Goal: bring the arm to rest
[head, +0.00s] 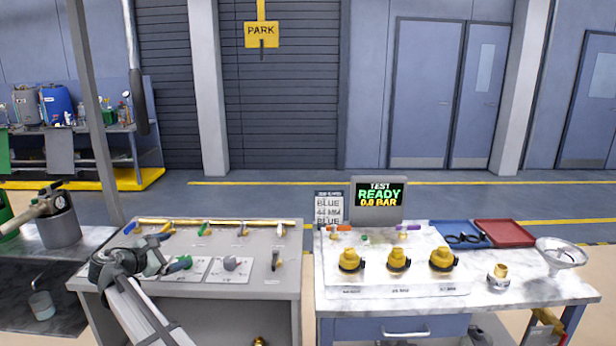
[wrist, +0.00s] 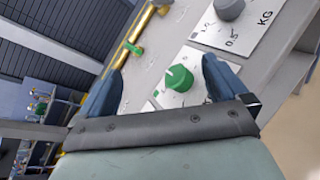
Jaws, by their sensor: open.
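My gripper (head: 172,252) is over the left part of the grey panel bench (head: 215,290) in the head view. In the wrist view my gripper (wrist: 163,65) has its two blue fingers spread apart, open and empty. A green knob (wrist: 178,78) on a white plate shows between the fingers; I cannot tell whether they touch it. A yellow PARK sign (head: 262,35) hangs in front of the dark shutter at the back.
A grey knob (head: 231,263) and a lever (head: 276,260) stand right of my gripper, with a brass pipe (head: 215,221) behind. The right bench (head: 335,262) holds yellow-capped fittings, a screen (head: 378,197) reading READY 0.0 BAR, and blue and red trays (head: 503,233).

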